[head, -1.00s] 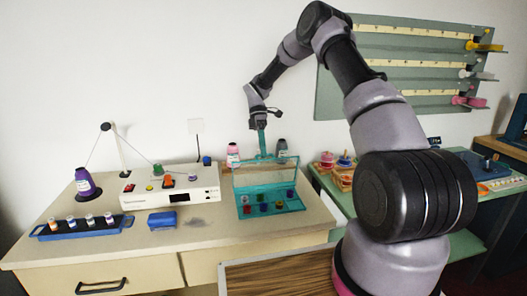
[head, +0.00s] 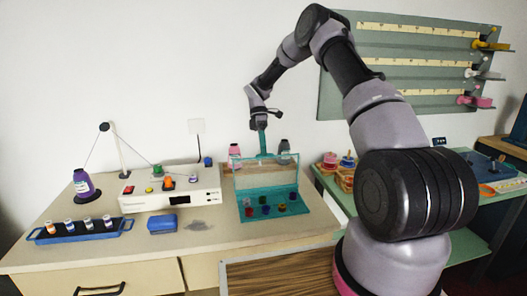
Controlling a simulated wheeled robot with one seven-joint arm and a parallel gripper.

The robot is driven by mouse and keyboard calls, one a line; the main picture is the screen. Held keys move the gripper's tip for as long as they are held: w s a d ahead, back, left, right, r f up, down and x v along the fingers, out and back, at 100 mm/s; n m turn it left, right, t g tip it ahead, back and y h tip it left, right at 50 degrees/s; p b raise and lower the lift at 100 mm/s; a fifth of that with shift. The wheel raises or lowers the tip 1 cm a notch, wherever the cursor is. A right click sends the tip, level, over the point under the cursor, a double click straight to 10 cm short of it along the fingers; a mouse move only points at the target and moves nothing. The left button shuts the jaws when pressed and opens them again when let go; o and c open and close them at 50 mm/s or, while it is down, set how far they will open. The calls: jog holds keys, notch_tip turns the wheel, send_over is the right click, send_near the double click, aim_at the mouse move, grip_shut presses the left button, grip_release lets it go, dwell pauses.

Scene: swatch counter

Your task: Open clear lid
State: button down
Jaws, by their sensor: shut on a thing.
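A teal case (head: 270,219) stands on the counter with several small coloured pieces in its base. Its clear lid (head: 266,177) with a teal rim is raised, standing steeply up from the back of the base. My gripper (head: 262,150) is above the lid's top edge at its middle, pointing down and shut on the lid's rim. The fingertips are small in this view, so the exact contact is hard to make out.
A pink-labelled bottle (head: 234,154) and a grey bottle (head: 284,150) stand behind the lid. A white device (head: 170,193), a blue block (head: 162,223) and a blue tray of small bottles (head: 80,235) are to the left.

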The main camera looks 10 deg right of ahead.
jog(key=c, duration=0.9)
grip_release()
jog(key=v, duration=1)
jog(key=shift+w+r, duration=0.25)
jog(key=shift+r, duration=0.05)
